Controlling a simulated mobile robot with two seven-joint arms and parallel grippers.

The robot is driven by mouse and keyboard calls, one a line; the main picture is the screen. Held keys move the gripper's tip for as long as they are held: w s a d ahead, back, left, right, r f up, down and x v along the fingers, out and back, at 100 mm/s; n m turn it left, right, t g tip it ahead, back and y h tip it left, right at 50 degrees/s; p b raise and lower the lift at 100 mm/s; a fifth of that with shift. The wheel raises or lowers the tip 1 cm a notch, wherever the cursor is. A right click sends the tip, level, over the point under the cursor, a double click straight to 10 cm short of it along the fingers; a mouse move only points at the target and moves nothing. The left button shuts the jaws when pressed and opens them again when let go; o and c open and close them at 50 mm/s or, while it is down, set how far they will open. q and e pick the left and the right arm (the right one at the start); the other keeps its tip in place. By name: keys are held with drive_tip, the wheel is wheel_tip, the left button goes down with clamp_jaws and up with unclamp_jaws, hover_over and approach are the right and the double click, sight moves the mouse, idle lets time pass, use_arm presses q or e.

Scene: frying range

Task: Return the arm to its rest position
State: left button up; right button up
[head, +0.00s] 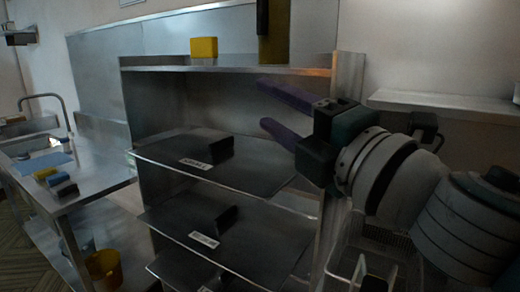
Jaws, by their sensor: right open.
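My right arm comes in from the right. Its gripper (272,107) has two purple fingers spread apart, pointing left, with nothing between them. The gripper is in front of the right part of the metal shelf rack (343,125), between its top board and the middle shelf as seen here. My left gripper does not show.
A dark block (208,150) lies on the labelled middle shelf, another (222,217) on the shelf below. A yellow block (204,47) sits on top. At left stands a metal counter (95,178) with small blocks. A wire basket (377,243) is below my right arm.

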drive_tip(key=s+d+f+m+h, duration=0.2)
drive_tip(key=d+f+m+h, duration=0.1)
drive_tip(key=m, duration=0.3)
drive_tip(key=s+d+f+m+g+h, duration=0.1)
drive_tip(key=s+d+f+m+h, duration=0.1)
drive_tip(key=d+f+m+h, duration=0.2)
drive_tip(key=s+d+f+m+g+h, duration=0.1)
drive_tip(key=s+d+f+m+h, duration=0.2)
drive_tip(key=d+m, duration=0.3)
drive_tip(key=shift+d+f+m+h, duration=0.25)
drive_tip(key=shift+f+m+h, duration=0.55)
drive_tip(key=shift+m, duration=0.3)
drive_tip(key=s+d+f+m+g, duration=0.1)
drive_tip(key=s+f+m+g, duration=0.4)
drive_tip(key=s, duration=0.6)
drive_tip(key=s+d+f+m+g, duration=0.2)
drive_tip(key=s+f+g, duration=0.35)
drive_tip(key=s, duration=0.65)
wheel_tip(320, 180, up, 29)
drive_tip(key=p, duration=2.8)
drive_tip(key=shift+w, duration=0.35)
